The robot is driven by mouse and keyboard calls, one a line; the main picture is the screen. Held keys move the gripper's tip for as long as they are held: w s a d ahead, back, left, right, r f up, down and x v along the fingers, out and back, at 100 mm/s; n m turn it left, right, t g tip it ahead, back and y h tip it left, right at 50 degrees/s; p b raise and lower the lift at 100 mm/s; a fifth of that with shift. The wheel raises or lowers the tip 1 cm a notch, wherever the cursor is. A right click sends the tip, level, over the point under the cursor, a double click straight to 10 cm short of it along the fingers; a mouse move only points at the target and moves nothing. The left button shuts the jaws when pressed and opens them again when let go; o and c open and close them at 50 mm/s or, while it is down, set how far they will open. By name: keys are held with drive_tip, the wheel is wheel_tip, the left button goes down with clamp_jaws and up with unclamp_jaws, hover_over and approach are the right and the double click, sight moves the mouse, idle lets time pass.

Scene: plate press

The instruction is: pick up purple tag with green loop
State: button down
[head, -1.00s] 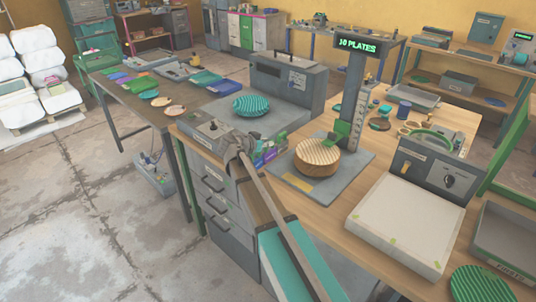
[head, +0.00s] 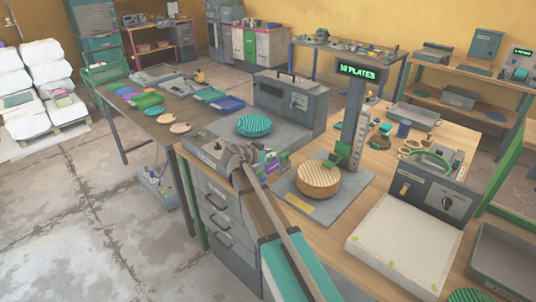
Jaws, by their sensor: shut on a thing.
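The purple tag (head: 271,168) is at the end of my gripper (head: 259,165), near the front edge of the bench. A green part, likely its loop, shows at its right side. My gripper is shut on the tag. The fingers and the contact are small and partly hidden by the wrist, so the exact grip is unclear. Whether the tag is clear of the surface below cannot be told.
A ribbed wooden round (head: 318,178) sits on the grey stand base right of the gripper, under a green-lettered display (head: 359,71). A teal ribbed disc (head: 253,126) lies behind on a grey plate. A drawer cabinet (head: 220,215) stands below; a pale slab (head: 406,245) lies right.

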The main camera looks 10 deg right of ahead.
drive_tip(key=shift+r+p, duration=2.15)
drive_tip(key=shift+r, duration=0.4)
drive_tip(key=shift+s, duration=0.15)
